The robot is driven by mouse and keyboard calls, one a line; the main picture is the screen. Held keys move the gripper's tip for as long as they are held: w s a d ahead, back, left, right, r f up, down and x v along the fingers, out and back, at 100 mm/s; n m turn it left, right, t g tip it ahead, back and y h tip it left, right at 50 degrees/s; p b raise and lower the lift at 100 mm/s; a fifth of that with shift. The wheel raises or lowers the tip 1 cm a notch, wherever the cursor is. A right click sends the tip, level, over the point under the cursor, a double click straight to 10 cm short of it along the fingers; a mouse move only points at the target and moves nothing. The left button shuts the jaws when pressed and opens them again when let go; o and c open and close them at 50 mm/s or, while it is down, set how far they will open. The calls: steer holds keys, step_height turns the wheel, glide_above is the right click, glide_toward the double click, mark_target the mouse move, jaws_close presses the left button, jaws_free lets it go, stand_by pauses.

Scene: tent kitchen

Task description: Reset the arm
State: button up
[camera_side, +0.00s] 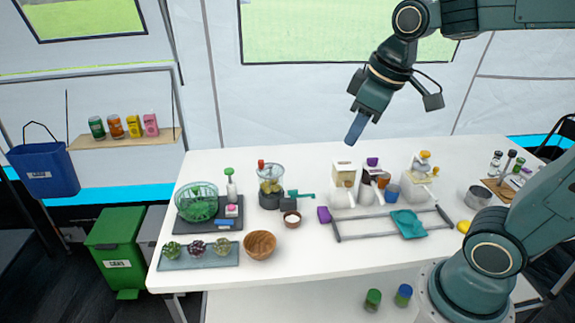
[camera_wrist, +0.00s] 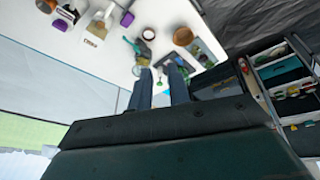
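My gripper (camera_side: 357,128) is raised high above the back of the white table (camera_side: 330,270) in the side view. Its fingers point down and slightly left, clear of everything on the table. In the wrist view my gripper (camera_wrist: 160,70) shows two dark fingers with a gap between them. Nothing is held in the gap. Table items show far beyond the fingertips.
Below stand white dispensers (camera_side: 344,182), a blender (camera_side: 270,185), a green colander (camera_side: 197,202), a wooden bowl (camera_side: 260,245) and a rack with a teal cloth (camera_side: 408,223). A shelf (camera_side: 125,138) with cans hangs at left. Air around my gripper is free.

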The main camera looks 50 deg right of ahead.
steer(key=s+a+f+m+t, duration=0.1)
steer(key=s+a+f+m, duration=0.1)
steer(key=s, duration=0.7)
steer(key=shift+m+t, duration=0.3)
stand_by(0.6)
